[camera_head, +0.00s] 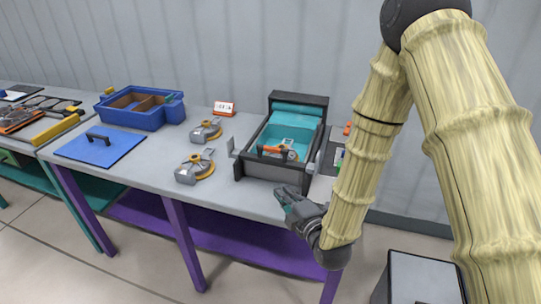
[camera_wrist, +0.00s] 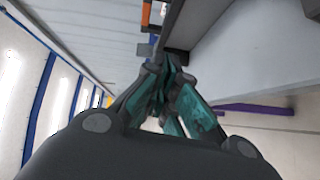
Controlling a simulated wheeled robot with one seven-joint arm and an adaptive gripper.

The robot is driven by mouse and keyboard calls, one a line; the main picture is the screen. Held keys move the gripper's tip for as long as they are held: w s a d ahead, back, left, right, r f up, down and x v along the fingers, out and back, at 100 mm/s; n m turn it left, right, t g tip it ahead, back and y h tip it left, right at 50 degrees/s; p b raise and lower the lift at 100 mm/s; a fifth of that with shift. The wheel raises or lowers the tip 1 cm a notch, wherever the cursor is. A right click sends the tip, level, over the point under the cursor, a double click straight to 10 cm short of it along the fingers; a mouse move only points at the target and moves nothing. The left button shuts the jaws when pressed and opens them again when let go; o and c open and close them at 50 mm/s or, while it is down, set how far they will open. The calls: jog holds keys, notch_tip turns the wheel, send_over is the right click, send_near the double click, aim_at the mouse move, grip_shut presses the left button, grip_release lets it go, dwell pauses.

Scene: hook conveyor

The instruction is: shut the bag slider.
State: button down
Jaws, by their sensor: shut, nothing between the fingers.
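A black-framed box (camera_head: 239,170) with a teal lining or bag (camera_head: 290,122) stands at the right end of the grey table. An orange bar (camera_head: 272,150) and a grey-and-orange round part (camera_head: 290,154) show inside its open top. I cannot tell which part is the bag slider. My gripper (camera_head: 280,191) is in front of the box, at the table's front edge, apart from the orange bar. Its teal fingers (camera_wrist: 168,72) are together and empty in the wrist view.
Two grey-and-orange round parts (camera_head: 196,168) (camera_head: 206,130) lie left of the box. A blue bin (camera_head: 150,119), a blue lid with a handle (camera_head: 84,153) and a small red-and-white sign (camera_head: 224,108) are farther left. The table's front middle is clear.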

notch_tip(320, 180, up, 2)
jog(key=w+n, duration=0.1)
jog(key=p, duration=0.5)
send_near(263, 149)
jog(key=a+x, duration=0.1)
jog(key=x, duration=0.3)
jog(key=shift+w+d+f+t+y+p, duration=0.25)
jog(key=shift+d+t+y+p, duration=0.05)
jog(key=shift+d+p, duration=0.1)
